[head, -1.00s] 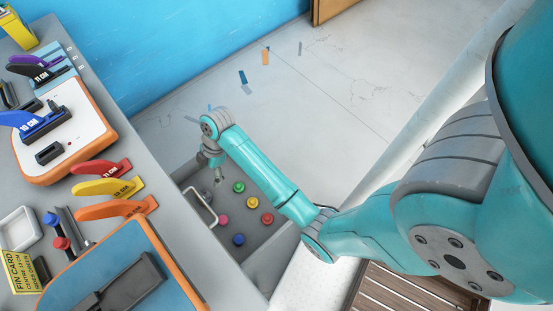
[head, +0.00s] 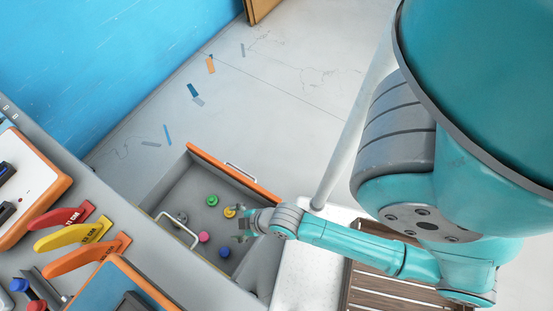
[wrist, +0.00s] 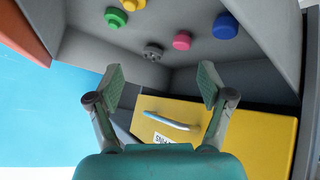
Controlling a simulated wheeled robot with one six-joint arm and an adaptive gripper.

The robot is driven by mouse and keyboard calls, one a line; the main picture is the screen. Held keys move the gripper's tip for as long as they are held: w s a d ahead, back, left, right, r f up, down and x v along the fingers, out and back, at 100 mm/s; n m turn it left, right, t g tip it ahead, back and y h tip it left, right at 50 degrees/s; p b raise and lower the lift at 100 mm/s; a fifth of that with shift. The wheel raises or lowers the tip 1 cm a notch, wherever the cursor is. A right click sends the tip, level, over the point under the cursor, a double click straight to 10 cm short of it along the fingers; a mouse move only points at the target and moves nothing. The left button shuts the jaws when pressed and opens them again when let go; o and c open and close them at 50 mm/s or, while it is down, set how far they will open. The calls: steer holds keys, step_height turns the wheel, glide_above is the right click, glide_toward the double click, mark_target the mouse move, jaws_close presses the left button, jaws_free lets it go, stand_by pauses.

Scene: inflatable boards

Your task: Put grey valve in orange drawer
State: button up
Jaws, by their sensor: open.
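The grey valve (head: 181,217) lies on the floor of the open drawer, near its left side beside a white handle. It also shows in the wrist view (wrist: 153,52), between the yellow and pink valves. The open drawer has an orange front (head: 262,190) with its own handle, and a grey inside. My gripper (head: 240,228) is over the right part of the drawer, pointing left. In the wrist view my gripper (wrist: 161,80) is open and empty, its fingers spread below the grey valve in the picture and apart from it.
Green (head: 212,200), yellow (head: 229,212), pink (head: 204,237) and blue (head: 224,252) valves lie in the same drawer. A yellow drawer front (wrist: 255,135) with a handle stands close to my fingers. The bench with coloured fins (head: 72,237) is at left.

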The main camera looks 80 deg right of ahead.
steer(key=s+r+m+t, duration=0.2)
steer(key=s+r, duration=0.5)
steer(key=r, duration=0.4)
steer(key=s+r+m+t, duration=0.2)
steer(key=s+r+t, duration=0.2)
steer(key=s+r, duration=0.3)
step_height(320, 180, up, 4)
steer(key=shift+a+r+m, duration=0.25)
steer(key=shift+m, duration=0.15)
